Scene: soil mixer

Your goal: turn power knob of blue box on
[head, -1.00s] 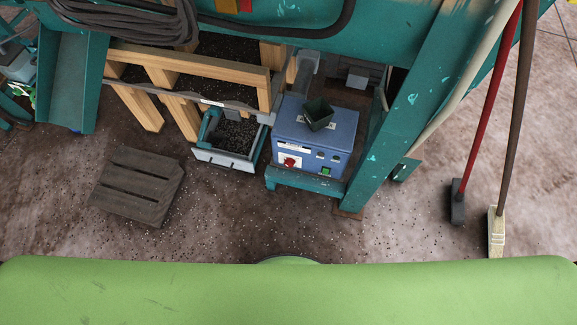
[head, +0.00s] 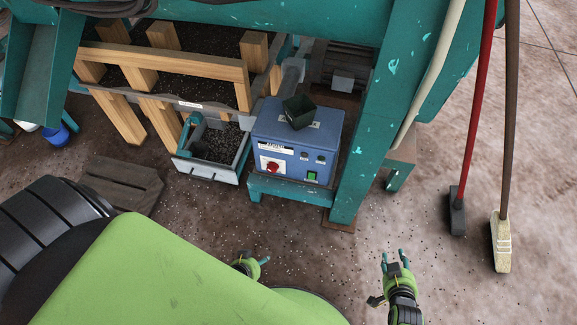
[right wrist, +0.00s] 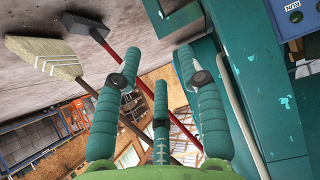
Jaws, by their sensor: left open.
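The blue box (head: 335,128) stands on a teal stand under the machine, right of centre in the head view. Its front has a red knob (head: 272,167) on a white plate at the lower left and a green button (head: 312,177) at the lower right. A corner of the box shows at the upper right of the right wrist view (right wrist: 293,30). My left gripper (head: 263,262) is open and empty, low in front of the box and partly hidden by my green body. My right gripper (head: 398,260) is open and empty, further right; its fingers (right wrist: 165,75) are spread apart.
A teal leg (head: 362,150) rises right of the box. Two brooms (head: 502,240) (head: 458,215) stand further right.

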